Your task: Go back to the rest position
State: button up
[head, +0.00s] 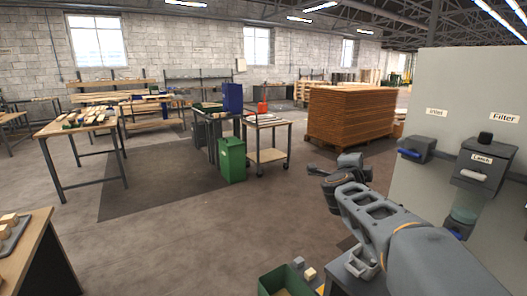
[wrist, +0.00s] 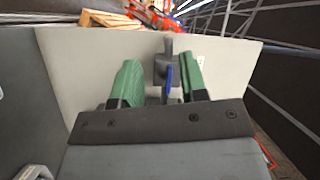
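My gripper shows in the wrist view (wrist: 160,88) with two green fingers spread wide apart. Nothing is clearly held between them. A grey fitting with a blue lever (wrist: 168,82) shows in the gap, against a pale panel (wrist: 80,60); it looks to be beyond the fingers, but I cannot tell the distance. In the head view my arm reaches from the lower right toward the middle, its wrist end bent left in front of the floor; the finger state is not clear there.
A green bin (head: 285,282) sits below my arm. A bench (head: 40,235) is at the lower left.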

jog(key=s+a+f+n+g+y+p, duration=0.2)
jog(key=s+a+f+n+g+y, duration=0.45)
jog(key=a+f+n+y, duration=0.8)
jog(key=s+d+f+n+g+h+p, duration=0.1)
jog(key=s+n+g+h, duration=0.1)
jog(key=s, duration=0.7)
jog(key=s+d+f+n+g+h+p, duration=0.1)
jog(key=s+n, duration=0.4)
jog(key=s, duration=0.5)
jog(key=shift+d+f+g+h+p, duration=0.4)
jog(key=shift+d+g+h+p, duration=0.35)
jog(key=shift+h, duration=0.1)
jog(key=shift+s+a+n, duration=0.1)
jog(key=shift+n, duration=0.15)
